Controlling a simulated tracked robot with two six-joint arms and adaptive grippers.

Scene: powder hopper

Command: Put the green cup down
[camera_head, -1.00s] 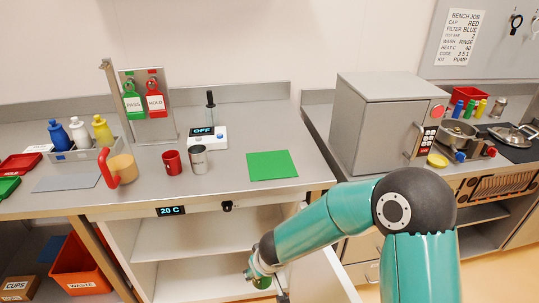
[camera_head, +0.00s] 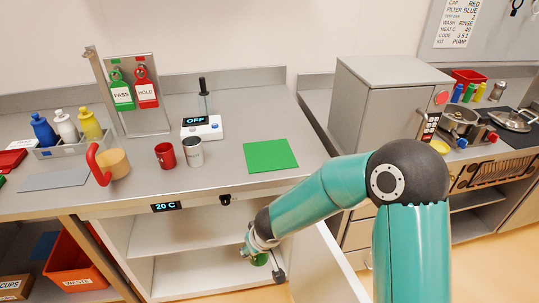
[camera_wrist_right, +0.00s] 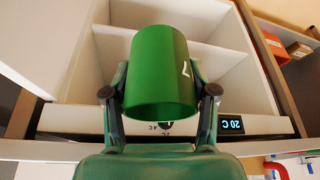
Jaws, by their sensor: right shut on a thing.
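My right gripper (camera_head: 262,256) is at the front of an open white cabinet under the bench. It is shut on the green cup (camera_wrist_right: 160,80), whose sides lie between the two fingers in the right wrist view. The cup (camera_head: 260,260) is mostly hidden by the gripper in the head view. The cabinet's upper shelf (camera_head: 172,228) and lower floor (camera_head: 190,275) show bare surface. I cannot tell whether the cup touches a shelf. A green mat (camera_head: 271,155) lies bare on the bench above. My left gripper is not in view.
The cabinet door (camera_head: 328,268) stands open at the right, beside my right arm. A red cup (camera_head: 165,155), a metal cup (camera_head: 193,152) and a switch box (camera_head: 202,127) stand on the bench. An orange waste bin (camera_head: 80,262) is left of the cabinet.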

